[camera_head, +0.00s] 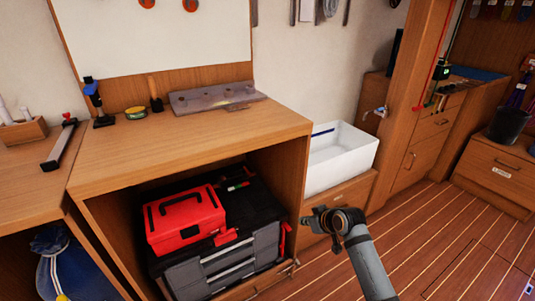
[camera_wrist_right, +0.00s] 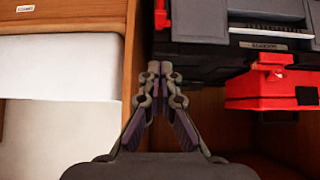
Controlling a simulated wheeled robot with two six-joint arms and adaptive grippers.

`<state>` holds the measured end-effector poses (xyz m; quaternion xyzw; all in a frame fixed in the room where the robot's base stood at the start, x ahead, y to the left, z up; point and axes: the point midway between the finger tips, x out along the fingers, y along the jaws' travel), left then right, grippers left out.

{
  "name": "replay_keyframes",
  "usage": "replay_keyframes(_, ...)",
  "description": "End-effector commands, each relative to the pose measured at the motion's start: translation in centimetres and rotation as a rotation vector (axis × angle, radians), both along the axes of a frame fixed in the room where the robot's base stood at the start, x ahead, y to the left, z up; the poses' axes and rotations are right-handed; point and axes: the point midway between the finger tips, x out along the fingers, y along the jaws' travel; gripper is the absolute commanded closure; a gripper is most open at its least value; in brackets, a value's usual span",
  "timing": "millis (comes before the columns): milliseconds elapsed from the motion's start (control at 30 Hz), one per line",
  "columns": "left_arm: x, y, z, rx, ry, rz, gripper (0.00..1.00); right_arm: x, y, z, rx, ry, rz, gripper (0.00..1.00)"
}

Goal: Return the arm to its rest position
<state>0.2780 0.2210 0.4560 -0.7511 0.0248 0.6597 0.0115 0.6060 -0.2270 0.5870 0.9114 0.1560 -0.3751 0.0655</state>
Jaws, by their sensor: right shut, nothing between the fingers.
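My right arm (camera_head: 368,260) comes in from the bottom of the head view. My right gripper (camera_head: 308,222) is at its upper left end, in front of the wooden cabinet's right side and below the white bin. In the right wrist view the gripper (camera_wrist_right: 160,68) has its two fingers together with nothing between them. My left arm and gripper do not show.
A red toolbox (camera_head: 186,220) sits on a grey-black case (camera_head: 226,262) inside the open cabinet (camera_head: 195,145), left of my gripper. A white bin (camera_head: 340,158) stands behind it. Striped floor (camera_head: 430,235) to the right is clear.

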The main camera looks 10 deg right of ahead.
Motion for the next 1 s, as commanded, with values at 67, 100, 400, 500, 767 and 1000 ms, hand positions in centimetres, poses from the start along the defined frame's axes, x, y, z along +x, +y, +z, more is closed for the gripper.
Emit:
replay_keyframes(67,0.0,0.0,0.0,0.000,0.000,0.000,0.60,-1.4,0.3,-1.4,-0.002,0.034,-0.004,1.00)
replay_keyframes(100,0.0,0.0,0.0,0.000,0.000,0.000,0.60,-2.8,0.5,-2.5,-0.005,0.065,-0.010,1.00)
replay_keyframes(400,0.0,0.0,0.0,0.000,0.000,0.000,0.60,-18.5,1.4,-10.9,-0.049,0.384,-0.119,1.00)
replay_keyframes(500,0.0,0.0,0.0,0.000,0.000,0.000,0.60,-22.5,1.3,-11.9,-0.064,0.460,-0.156,1.00)
replay_keyframes(767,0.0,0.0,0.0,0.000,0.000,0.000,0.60,-31.5,0.8,-13.1,-0.103,0.627,-0.253,1.00)
replay_keyframes(1000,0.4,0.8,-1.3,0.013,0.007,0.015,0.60,-32.6,-0.1,-14.4,-0.121,0.661,-0.292,1.00)
